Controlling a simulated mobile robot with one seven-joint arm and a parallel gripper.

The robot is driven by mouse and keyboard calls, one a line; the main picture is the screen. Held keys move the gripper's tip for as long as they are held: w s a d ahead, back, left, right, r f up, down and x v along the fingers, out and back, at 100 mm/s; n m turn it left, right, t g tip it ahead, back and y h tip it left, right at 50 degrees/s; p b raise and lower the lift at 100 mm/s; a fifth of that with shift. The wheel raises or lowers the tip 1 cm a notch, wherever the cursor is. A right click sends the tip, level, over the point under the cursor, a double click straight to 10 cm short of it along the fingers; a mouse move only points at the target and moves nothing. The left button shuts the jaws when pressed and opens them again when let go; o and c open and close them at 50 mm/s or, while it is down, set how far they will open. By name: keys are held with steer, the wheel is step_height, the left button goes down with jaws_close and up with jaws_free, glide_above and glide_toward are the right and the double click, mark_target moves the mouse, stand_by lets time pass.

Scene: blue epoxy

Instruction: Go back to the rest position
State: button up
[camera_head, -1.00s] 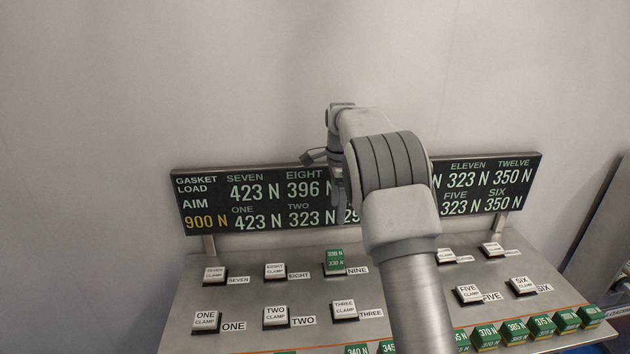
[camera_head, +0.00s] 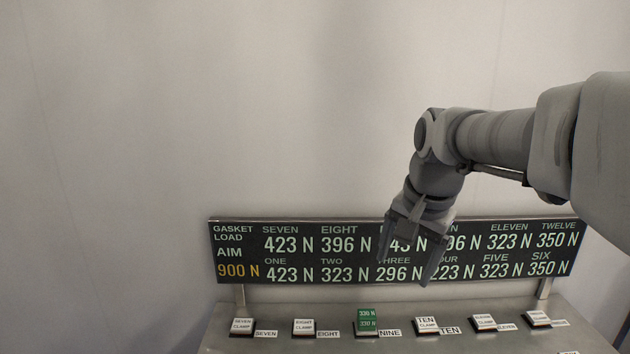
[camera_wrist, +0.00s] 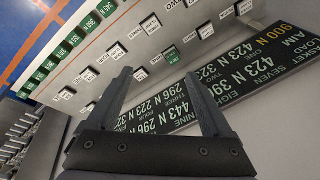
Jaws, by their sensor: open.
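My gripper (camera_head: 410,252) is open and empty, pointing down in front of the gasket load board (camera_head: 238,243) in the head view. Its two fingers stand apart and hide part of the readings. The wrist view also shows the open fingers (camera_wrist: 162,98) with nothing between them. A green 330 N block (camera_head: 367,322) sits at position NINE on the metal panel (camera_head: 275,344), below and left of my gripper and apart from it. It also shows in the wrist view (camera_wrist: 171,54).
White clamp blocks, such as the one at TEN (camera_head: 427,326), line the panel. In the wrist view, a row of green blocks (camera_wrist: 72,40) lies along the panel's edge. Bare wall (camera_head: 200,110) fills the upper left, with free room before it.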

steer(key=s+f+n+t, duration=0.1)
steer(key=s+n, duration=0.3)
steer(key=s, duration=0.5)
steer(key=s+f+n+t, duration=0.1)
steer(key=s+f+n, duration=0.2)
steer(key=s, duration=0.6)
steer(key=shift+a+f+n+h, duration=0.25)
steer(key=shift+f+n+h, duration=0.05)
steer(key=shift+f+n, duration=0.1)
